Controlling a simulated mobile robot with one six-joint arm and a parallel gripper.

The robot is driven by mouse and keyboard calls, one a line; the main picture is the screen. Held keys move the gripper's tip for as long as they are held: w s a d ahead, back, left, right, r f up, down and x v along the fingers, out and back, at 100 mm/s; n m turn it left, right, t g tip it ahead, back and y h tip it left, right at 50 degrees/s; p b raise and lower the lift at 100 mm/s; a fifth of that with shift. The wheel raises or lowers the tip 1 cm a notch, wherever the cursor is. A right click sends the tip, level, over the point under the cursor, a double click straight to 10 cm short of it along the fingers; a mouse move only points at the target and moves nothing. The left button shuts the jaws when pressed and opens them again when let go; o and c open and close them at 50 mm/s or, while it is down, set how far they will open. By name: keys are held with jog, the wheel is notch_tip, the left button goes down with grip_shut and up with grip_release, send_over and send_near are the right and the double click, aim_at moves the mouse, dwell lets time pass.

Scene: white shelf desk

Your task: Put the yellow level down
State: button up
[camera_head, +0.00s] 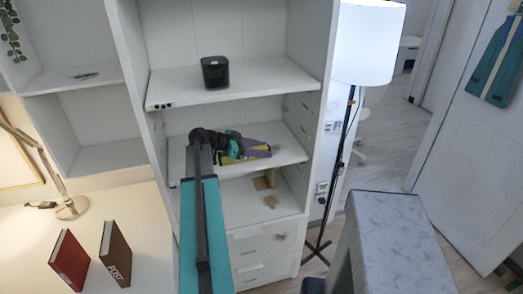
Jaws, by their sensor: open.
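The yellow level (229,159) lies on or just above the middle shelf (287,150) of the white shelf unit. Only part of its yellow body shows under and beside my gripper. My gripper (256,149) is open, with its dark fingers pointing to the right, directly over and against the level in the picture. From this one view I cannot tell whether the fingers touch the level or whether it rests fully on the shelf. My black and teal arm reaches in from below and hides the left part of the shelf.
A black speaker-like box (215,72) stands on the shelf above. Small brown pieces (266,181) sit on the shelf below. Side panels close in the shelf left and right. A floor lamp (366,42) stands to the right. Two books (69,260) stand on the desk at left.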

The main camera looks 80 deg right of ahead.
jog(key=shift+w+r, duration=0.1)
jog(key=shift+b+v, duration=1.3)
jog(key=shift+v, duration=2.35)
